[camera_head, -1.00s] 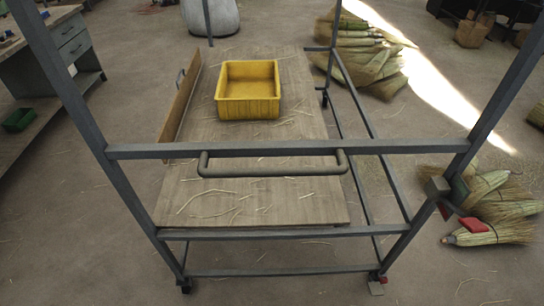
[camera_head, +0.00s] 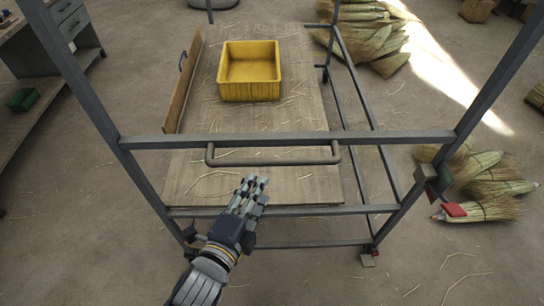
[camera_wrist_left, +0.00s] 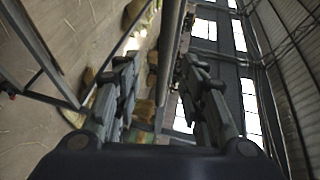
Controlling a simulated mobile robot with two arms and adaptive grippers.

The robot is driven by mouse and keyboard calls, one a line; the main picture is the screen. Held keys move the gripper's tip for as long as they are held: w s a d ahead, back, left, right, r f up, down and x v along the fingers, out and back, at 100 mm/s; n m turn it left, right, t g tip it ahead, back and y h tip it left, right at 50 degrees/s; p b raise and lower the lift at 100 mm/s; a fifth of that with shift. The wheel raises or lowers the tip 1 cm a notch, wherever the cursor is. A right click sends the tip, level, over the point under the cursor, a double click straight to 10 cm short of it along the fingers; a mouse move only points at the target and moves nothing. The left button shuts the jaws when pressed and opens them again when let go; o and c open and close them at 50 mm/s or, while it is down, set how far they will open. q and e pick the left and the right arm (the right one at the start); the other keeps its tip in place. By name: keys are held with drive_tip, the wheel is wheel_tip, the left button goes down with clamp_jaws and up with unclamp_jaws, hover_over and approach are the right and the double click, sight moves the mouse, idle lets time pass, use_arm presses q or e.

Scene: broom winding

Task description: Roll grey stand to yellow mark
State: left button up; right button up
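The grey stand (camera_head: 390,140) is a tall metal frame on casters with a wooden deck. A grey push handle (camera_head: 275,162) runs across its near side, below the crossbar. My left gripper (camera_head: 254,183) is just in front of and below the handle in the head view, apart from it, with its fingers pointing toward the stand. In the left wrist view the gripper (camera_wrist_left: 160,72) is open and empty, and a grey bar (camera_wrist_left: 170,45) shows ahead between the fingers. My right gripper is out of view. I see no yellow floor mark.
A yellow crate (camera_head: 249,88) sits on the deck, beside an upright wooden board (camera_head: 183,85). Broom bundles lie right of the stand (camera_head: 482,190) and behind it (camera_head: 372,40). A workbench (camera_head: 30,75) stands at left. Floor in front is mostly clear, with scattered straw.

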sight(271, 165)
use_arm(q)
drive_tip(key=x, duration=0.3)
drive_tip(key=p+x, duration=0.1)
drive_tip(key=x, duration=0.3)
drive_tip(key=p+x, duration=0.1)
drive_tip(key=x, duration=0.2)
drive_tip(key=shift+w+d+r, duration=0.15)
drive_tip(key=shift+w+r, duration=0.2)
drive_tip(key=shift+w, duration=0.05)
clamp_jaws()
